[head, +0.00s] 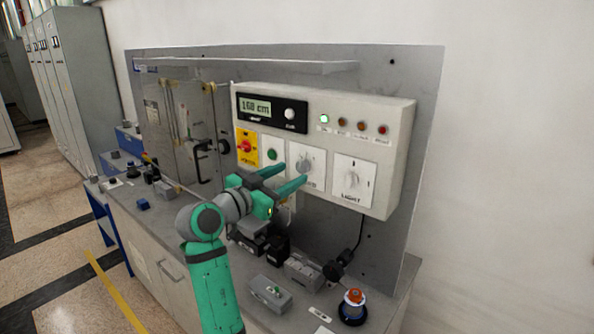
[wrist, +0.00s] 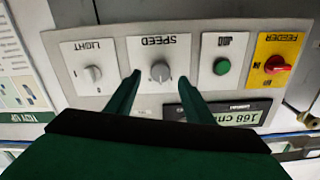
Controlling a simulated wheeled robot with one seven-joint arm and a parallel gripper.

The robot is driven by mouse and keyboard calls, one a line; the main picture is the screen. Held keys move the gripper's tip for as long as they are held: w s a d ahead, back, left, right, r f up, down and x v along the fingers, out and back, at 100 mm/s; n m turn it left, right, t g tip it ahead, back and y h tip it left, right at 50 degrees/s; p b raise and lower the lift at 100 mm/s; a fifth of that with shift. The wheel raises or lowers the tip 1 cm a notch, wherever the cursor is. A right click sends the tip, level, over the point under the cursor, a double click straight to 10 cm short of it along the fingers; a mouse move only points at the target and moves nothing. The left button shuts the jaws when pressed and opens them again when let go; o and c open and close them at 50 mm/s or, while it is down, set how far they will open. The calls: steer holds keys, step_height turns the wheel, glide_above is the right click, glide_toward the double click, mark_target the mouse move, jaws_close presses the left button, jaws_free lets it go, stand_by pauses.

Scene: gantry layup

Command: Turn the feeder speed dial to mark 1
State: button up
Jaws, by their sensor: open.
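The grey SPEED dial (head: 304,163) sits on a white plate on the control box, between the green button and the LIGHT dial. In the wrist view, which is upside down, the SPEED dial (wrist: 160,71) is near the middle. Its mark numbers and exact setting are too small to read. My gripper (head: 293,174) is open, its two green fingers pointing at the panel. In the wrist view the fingertips (wrist: 160,78) straddle the dial's place, one on each side. I cannot tell whether they touch it. A red FEEDER switch (wrist: 276,64) sits on a yellow plate.
The LIGHT dial (head: 352,180) and green button (head: 272,154) flank the SPEED dial closely. A display (head: 256,107) and several lamps are above. The bench below holds a grey switch box (head: 270,294) and an orange-topped knob (head: 353,305).

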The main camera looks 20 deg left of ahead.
mark_target(300, 169)
steer(key=x, duration=0.4)
steer(key=shift+w, duration=0.15)
steer(key=shift+w+d, duration=0.1)
steer(key=shift+w, duration=0.05)
steer(key=c, duration=1)
